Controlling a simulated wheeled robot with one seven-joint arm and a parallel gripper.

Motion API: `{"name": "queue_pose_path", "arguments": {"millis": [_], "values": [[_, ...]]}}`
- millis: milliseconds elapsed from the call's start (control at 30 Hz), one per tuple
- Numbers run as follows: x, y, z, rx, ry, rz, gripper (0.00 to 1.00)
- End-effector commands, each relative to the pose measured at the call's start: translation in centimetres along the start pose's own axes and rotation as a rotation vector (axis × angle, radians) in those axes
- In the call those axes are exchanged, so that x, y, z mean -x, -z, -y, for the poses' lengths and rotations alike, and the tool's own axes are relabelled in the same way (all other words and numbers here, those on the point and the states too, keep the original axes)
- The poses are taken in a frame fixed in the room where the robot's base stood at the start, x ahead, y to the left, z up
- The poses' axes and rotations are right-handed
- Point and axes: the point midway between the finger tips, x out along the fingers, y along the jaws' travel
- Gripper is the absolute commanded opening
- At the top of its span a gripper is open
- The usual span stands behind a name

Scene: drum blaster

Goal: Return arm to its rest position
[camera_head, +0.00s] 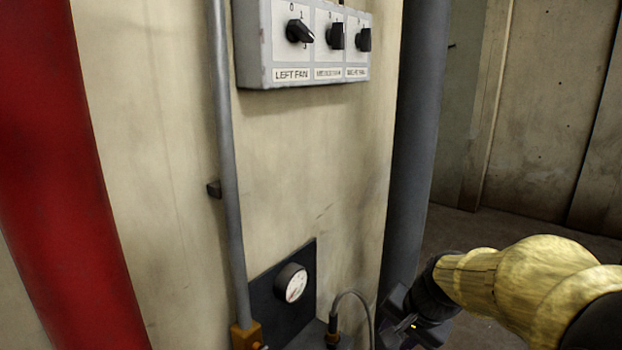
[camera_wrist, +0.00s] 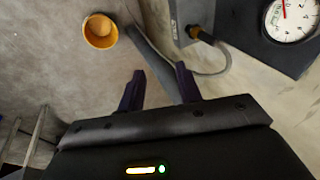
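My gripper (camera_wrist: 160,85) shows in the wrist view with its two dark fingers spread apart and nothing between them. In the head view my yellow arm enters from the lower right, and my gripper (camera_head: 408,322) is at its end, low beside the grey vertical pipe. The fingertips are hard to make out there. The gripper is to the right of the gauge and the cable, apart from the control box with the knobs.
A control box (camera_head: 300,45) with several black knobs hangs on the wall. A round gauge (camera_head: 291,283) sits on a dark plate, with a cable (camera_head: 362,297) nearby. A grey pipe (camera_head: 413,130) stands close to my gripper. A red pipe (camera_head: 60,180) is at left. Floor (camera_head: 480,230) lies behind my arm.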

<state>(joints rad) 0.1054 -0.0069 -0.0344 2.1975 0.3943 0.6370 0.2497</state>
Motion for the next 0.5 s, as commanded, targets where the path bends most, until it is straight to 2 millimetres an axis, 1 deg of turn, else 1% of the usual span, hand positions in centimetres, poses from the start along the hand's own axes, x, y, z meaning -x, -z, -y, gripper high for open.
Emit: {"name": "queue_pose_path", "arguments": {"millis": [33, 100, 200, 233, 333, 500], "values": [[-1.6, -2.0, -1.7, 0.11, -0.058, 0.014, 0.35], [-3.3, -4.2, -4.0, 0.277, -0.125, 0.027, 0.35], [-4.9, -7.0, -6.5, 0.494, -0.188, 0.052, 0.35], [-5.2, -7.7, -7.1, 0.548, -0.2, 0.06, 0.35], [-5.8, -9.0, -8.2, 0.663, -0.22, 0.075, 0.35], [-6.0, -9.3, -8.5, 0.698, -0.225, 0.077, 0.35]]}}
